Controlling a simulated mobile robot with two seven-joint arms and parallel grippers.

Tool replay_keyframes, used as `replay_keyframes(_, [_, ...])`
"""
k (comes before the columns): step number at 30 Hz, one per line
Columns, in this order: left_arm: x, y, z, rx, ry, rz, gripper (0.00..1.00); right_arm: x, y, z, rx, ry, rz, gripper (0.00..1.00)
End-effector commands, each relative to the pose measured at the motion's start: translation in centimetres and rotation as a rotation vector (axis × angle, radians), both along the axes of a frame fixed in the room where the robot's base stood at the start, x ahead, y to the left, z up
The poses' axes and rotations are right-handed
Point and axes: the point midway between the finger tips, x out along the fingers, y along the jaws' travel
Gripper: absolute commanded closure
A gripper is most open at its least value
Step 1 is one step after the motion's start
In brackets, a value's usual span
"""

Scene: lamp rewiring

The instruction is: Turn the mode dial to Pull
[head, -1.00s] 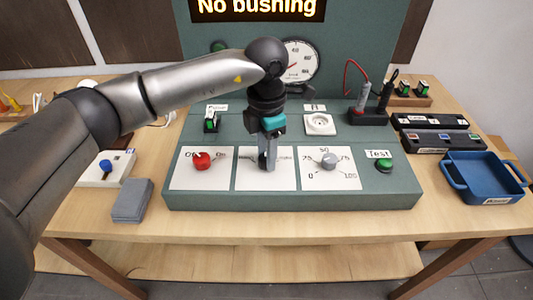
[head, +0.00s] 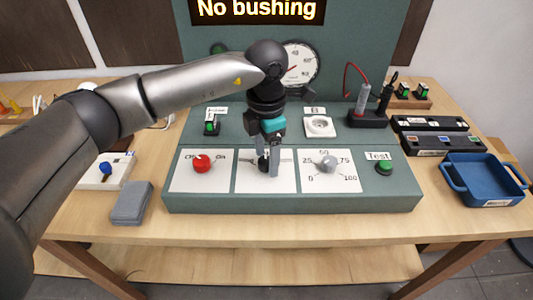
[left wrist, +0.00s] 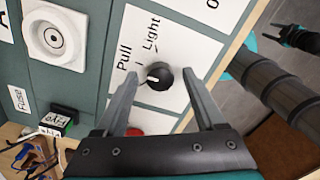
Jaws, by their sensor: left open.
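The black mode dial (left wrist: 160,76) sits on a white plate (left wrist: 143,50) with the labels Pull and Light. Its white mark shows in the left wrist view, but I cannot tell for sure which label it points at. In the head view the dial (head: 263,162) is partly hidden behind my fingers. My left gripper (head: 271,170) is open over the middle plate. In the left wrist view its two fingers (left wrist: 160,80) stand on either side of the dial; I cannot tell whether they touch it. A dark, teal-banded gripper, apparently my right one (left wrist: 283,34), shows small at the upper right.
A red knob (head: 202,162) is left of the dial and a grey knob (head: 327,162) right of it. The green Test button (head: 384,167) is farther right. A display (head: 257,10) reads "No bushing". A blue tray (head: 482,180) stands at the right.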

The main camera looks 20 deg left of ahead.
Motion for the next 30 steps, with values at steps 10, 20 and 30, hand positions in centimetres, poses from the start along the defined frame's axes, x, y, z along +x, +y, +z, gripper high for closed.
replay_keyframes(10, [0.1, 0.0, 5.0, -0.002, -0.006, 0.0, 0.29, 0.0, 0.0, 0.4, 0.0, 0.0, 0.0, 0.5])
replay_keyframes(20, [0.1, 0.0, 12.5, 0.0, -0.004, 0.0, 0.29, 0.0, 0.0, 0.8, 0.0, 0.0, 0.001, 0.5])
replay_keyframes(30, [0.0, 0.0, 15.2, 0.0, 0.0, 0.0, 0.29, 0.0, 0.0, 1.0, 0.0, 0.0, 0.001, 0.5])
